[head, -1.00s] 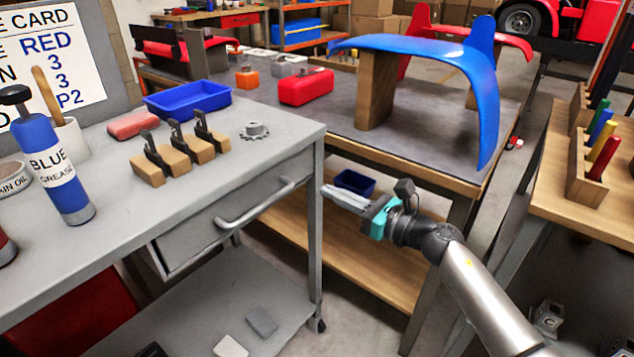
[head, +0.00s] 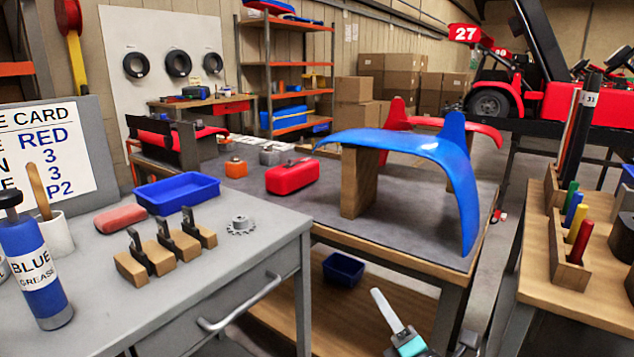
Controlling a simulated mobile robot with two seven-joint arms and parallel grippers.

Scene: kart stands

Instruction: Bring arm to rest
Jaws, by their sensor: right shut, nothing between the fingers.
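My right gripper (head: 390,312) shows at the bottom of the head view, right of centre. Its pale fingers are together and empty, pointing up and left from a teal body (head: 410,346). It is in front of the grey bench's (head: 417,258) lower wooden shelf (head: 375,322) and touches nothing that I can see. Most of the right arm is below the picture's edge. My left gripper is not in view.
A grey cart (head: 215,275) with a drawer handle stands at left, bearing a blue tray (head: 176,193) and a blue grease bottle (head: 35,270). A blue fender (head: 400,142) stands on the bench. A wooden table (head: 570,284) is at right. Floor shows between bench and table.

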